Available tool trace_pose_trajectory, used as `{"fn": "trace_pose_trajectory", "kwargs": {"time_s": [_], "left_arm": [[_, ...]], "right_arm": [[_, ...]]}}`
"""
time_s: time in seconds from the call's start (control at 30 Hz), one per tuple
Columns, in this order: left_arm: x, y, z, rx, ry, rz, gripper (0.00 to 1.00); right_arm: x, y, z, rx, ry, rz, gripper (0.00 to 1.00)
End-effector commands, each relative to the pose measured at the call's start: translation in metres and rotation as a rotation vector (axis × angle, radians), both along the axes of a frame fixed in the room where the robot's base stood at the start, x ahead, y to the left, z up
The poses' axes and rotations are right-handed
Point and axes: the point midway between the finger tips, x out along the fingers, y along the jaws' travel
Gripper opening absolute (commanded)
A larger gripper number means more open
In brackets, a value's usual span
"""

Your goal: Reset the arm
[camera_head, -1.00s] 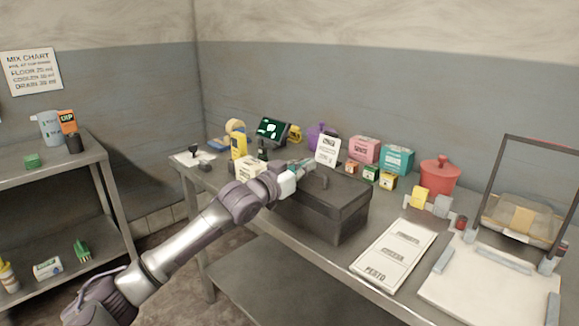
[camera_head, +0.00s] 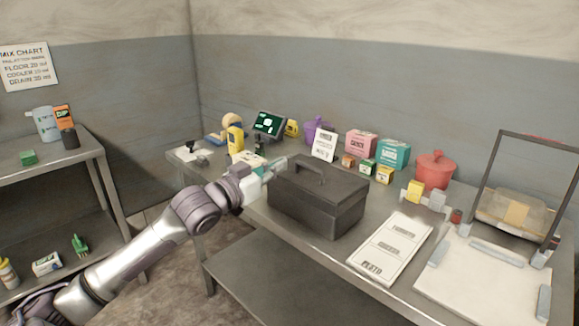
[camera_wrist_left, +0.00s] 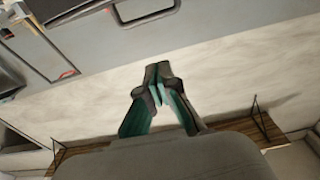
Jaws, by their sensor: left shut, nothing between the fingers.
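My left arm comes in from the lower left in the head view. My left gripper (camera_head: 279,165) is shut and empty at the left side of the black lidded box (camera_head: 318,196), near its top edge. I cannot tell whether it touches the box. In the left wrist view the gripper's fingertips (camera_wrist_left: 158,75) meet, with nothing between them, against a pale wall. My right gripper is not in view.
The steel table (camera_head: 258,212) carries a label sheet (camera_head: 394,248), a white board (camera_head: 480,280), a red pot (camera_head: 435,170), a pink box (camera_head: 361,143) and a teal box (camera_head: 393,154). A shelf unit (camera_head: 75,157) stands at the left. Floor shows between shelf and table.

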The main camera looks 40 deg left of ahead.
Motion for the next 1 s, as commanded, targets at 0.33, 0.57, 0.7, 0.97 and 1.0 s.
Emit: {"fn": "trace_pose_trajectory", "kwargs": {"time_s": [0.33,0.57,0.7,0.97,1.0], "left_arm": [[-0.003,-0.003,-0.015,0.003,0.032,0.005,0.00],[-0.030,-0.040,-0.140,0.043,0.325,0.042,0.00],[-0.074,-0.083,-0.229,0.088,0.573,0.050,0.00],[-0.168,-0.159,-0.320,0.157,0.944,0.022,0.00],[-0.180,-0.169,-0.326,0.163,0.985,0.014,0.00]], "right_arm": [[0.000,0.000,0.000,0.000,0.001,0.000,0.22],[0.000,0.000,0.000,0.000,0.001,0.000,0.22],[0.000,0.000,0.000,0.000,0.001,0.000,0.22],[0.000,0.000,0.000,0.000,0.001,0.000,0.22],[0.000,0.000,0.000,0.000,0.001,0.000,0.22]]}}
